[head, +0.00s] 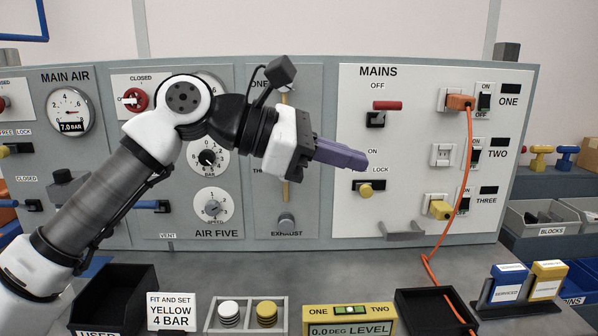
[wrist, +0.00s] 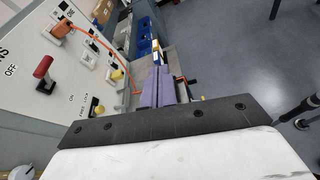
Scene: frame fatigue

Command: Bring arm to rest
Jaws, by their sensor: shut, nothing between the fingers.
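My arm stretches from the lower left across the panel in the head view. My gripper (head: 362,162) has purple fingers, shut together with nothing between them. It points right, in front of the white MAINS panel (head: 425,215), below the red OFF handle (head: 387,105) and above the yellow lock knob (head: 365,190) in the picture. In the wrist view the purple fingers (wrist: 157,72) lie side by side, with the MAINS panel to their left. My arm hides part of the grey air panel.
An orange plug (head: 459,102) sits in socket ONE, its cord hanging to a black tray (head: 435,310). A yellow plug (head: 440,209) is at socket THREE. A level (head: 350,320), a puck tray (head: 246,316) and a black bin (head: 112,290) stand along the bench front.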

